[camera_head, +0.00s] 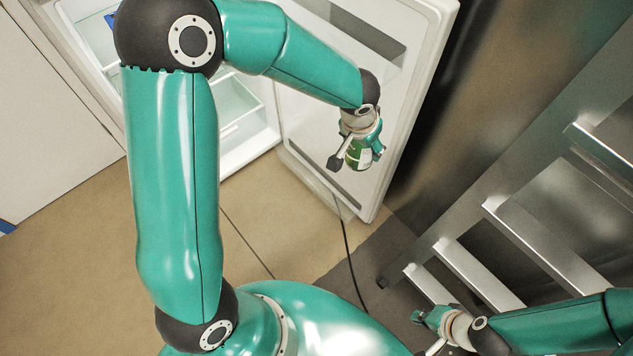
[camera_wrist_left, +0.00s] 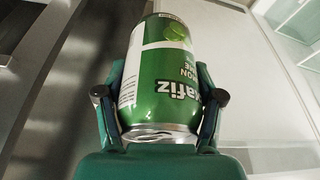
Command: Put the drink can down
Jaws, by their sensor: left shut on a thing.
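The drink can (camera_wrist_left: 160,85) is green and white with a silver rim, and it fills the middle of the left wrist view. My left gripper (camera_wrist_left: 158,105) is shut on it, with one finger on each side. In the head view, my left gripper (camera_head: 358,150) hangs in front of the open fridge door, and a green part of the can (camera_head: 357,155) shows between its fingers. My right gripper (camera_head: 432,328) is at the bottom right in the head view; its fingers look spread, with nothing seen between them.
The white fridge door (camera_head: 425,70) stands open behind my left gripper. The fridge interior (camera_head: 235,95) with shelves is partly hidden by my left arm. A metal ladder (camera_head: 540,235) stands at the right. A black cable (camera_head: 350,255) runs down to the tan floor (camera_head: 80,270).

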